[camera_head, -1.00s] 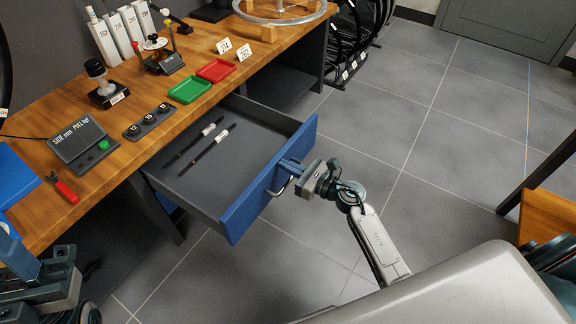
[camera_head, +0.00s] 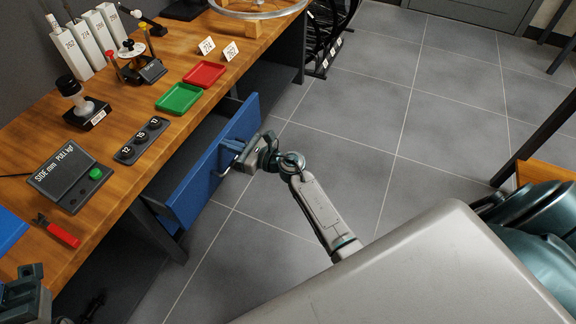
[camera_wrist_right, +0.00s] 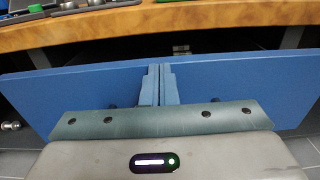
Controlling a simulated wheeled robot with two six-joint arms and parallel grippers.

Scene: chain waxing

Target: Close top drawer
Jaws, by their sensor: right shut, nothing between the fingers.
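The top drawer has a blue front (camera_head: 196,183) with a metal handle (camera_head: 226,168). It stands a little way out from under the wooden bench, and its inside is mostly hidden under the bench top. My right gripper (camera_head: 236,146) is shut and empty, its fingertips against or very close to the drawer front beside the handle. In the right wrist view the shut fingers (camera_wrist_right: 160,82) reach the blue front (camera_wrist_right: 230,85) near its middle. Part of my left gripper (camera_head: 24,296) shows at the lower left, away from the drawer; its fingertips are not clear.
The wooden bench top (camera_head: 120,170) holds a green tray (camera_head: 180,98), a red tray (camera_head: 205,74), a gauge box (camera_head: 68,176) and red-handled pliers (camera_head: 58,232). The grey tiled floor (camera_head: 370,110) right of the drawer is clear.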

